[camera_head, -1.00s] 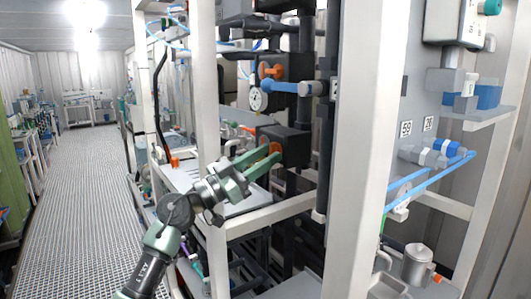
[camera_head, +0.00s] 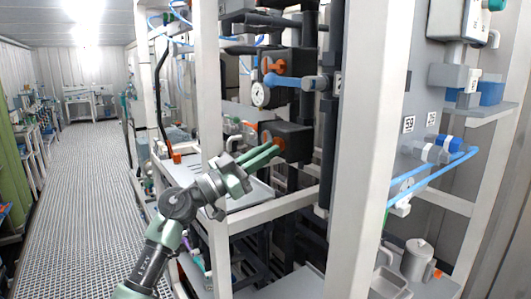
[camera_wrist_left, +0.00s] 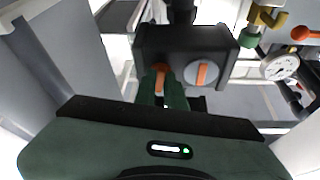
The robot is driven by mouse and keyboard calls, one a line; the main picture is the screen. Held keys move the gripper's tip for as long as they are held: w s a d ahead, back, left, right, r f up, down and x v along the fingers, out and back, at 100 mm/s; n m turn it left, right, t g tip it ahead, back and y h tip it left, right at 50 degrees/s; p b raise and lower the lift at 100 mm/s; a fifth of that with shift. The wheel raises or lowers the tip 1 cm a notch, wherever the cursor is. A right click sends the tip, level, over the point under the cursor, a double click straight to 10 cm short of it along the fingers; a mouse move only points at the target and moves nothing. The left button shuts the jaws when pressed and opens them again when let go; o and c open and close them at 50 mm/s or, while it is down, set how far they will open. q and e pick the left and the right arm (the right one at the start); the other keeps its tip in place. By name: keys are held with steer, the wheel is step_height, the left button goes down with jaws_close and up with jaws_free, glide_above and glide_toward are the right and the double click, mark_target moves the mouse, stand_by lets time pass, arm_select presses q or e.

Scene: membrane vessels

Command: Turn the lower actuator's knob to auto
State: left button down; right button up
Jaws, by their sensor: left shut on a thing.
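The lower actuator (camera_head: 296,139) is a dark box on the pipework in the middle of the head view. In the left wrist view the same dark box (camera_wrist_left: 187,42) fills the upper middle. An orange knob (camera_wrist_left: 160,69) sticks out at its left. A round grey dial with an orange bar (camera_wrist_left: 203,75), standing nearly upright, sits to the right of it. My left gripper (camera_head: 275,150) reaches the box's front from the left. Its green fingers (camera_wrist_left: 164,96) are shut on the orange knob and hide its lower part. My right gripper is in neither view.
The upper actuator (camera_head: 292,62) with its orange handle and a gauge (camera_head: 261,95) is above. A white frame post (camera_head: 367,150) stands to the right, another (camera_head: 207,90) to the left. The grated aisle floor (camera_head: 85,200) at left is clear.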

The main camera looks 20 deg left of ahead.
arm_select(q)
steer(key=shift+a+r+m, duration=0.1)
steer(key=shift+r+m, duration=0.2)
steer(key=m+g, duration=0.2)
steer(key=m, duration=0.2)
steer(key=m+g+h, duration=0.1)
steer(key=m+g, duration=0.1)
steer(key=m, duration=0.3)
steer(key=r+m+g+p, duration=0.1)
steer(key=m+g, duration=0.1)
steer(key=m, duration=0.3)
steer(key=shift+w+a+h, duration=0.3)
steer(key=shift+a+h, duration=0.05)
steer(key=shift+h, duration=0.05)
steer(key=m+g+y+p, duration=0.1)
steer(key=m, duration=0.3)
steer(key=shift+r, duration=0.2)
steer(key=shift+m, duration=0.3)
